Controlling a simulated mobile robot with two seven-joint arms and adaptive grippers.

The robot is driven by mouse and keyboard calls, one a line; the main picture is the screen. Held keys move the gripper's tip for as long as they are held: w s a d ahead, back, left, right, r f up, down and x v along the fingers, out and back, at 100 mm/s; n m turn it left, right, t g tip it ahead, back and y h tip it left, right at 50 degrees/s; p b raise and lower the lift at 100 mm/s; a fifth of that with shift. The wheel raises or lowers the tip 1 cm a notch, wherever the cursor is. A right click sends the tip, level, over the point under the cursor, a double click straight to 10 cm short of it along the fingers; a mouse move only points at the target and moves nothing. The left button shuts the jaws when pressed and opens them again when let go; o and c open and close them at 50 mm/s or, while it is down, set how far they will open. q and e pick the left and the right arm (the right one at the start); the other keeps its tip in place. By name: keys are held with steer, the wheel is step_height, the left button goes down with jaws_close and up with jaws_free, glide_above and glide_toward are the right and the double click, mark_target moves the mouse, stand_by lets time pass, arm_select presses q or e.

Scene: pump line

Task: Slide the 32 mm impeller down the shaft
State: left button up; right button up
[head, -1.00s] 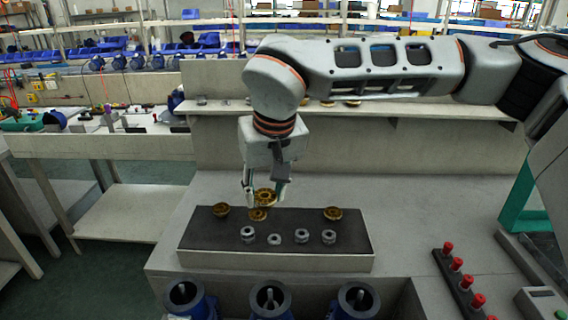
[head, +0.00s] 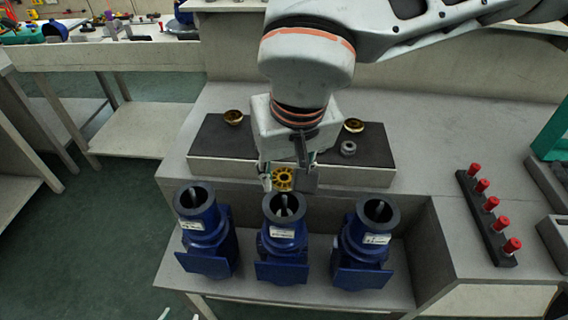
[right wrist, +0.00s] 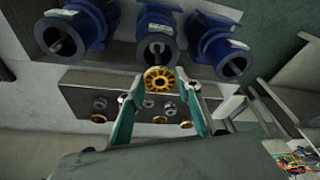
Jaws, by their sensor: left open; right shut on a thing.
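My right gripper (head: 286,183) is shut on a gold, spoked impeller (head: 282,180), which also shows between its fingers in the right wrist view (right wrist: 160,80). It holds the impeller above and slightly behind the middle blue pump (head: 283,238), apart from it. The upright shaft (head: 284,204) stands inside that pump's open round mouth. Blue pumps with shafts stand to the left (head: 205,232) and to the right (head: 363,245). Only the pale tips of my left gripper (head: 179,315) show at the bottom edge, spread apart and empty.
Behind the pumps, a dark mat (head: 375,160) on a raised block carries gold impellers (head: 233,117) (head: 353,126) and grey rings (head: 348,148), partly hidden by my right arm. A strip of red knobs (head: 492,213) lies on the bench at right.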

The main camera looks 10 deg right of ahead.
steer(key=shift+f, duration=0.35)
arm_select(q)
steer(key=shift+w+a+f, duration=0.1)
steer(key=shift+a, duration=0.05)
arm_select(e)
steer(key=shift+r, duration=0.1)
arm_select(q)
steer(key=shift+s+f, duration=0.2)
arm_select(e)
steer(key=shift+f, duration=0.2)
arm_select(q)
steer(key=shift+s+f+b, duration=0.35)
steer(key=shift+f+b, duration=0.15)
steer(key=shift+f, duration=0.1)
arm_select(e)
steer(key=shift+f, duration=0.95)
steer(key=o, duration=1.4)
steer(key=shift+o, duration=0.2)
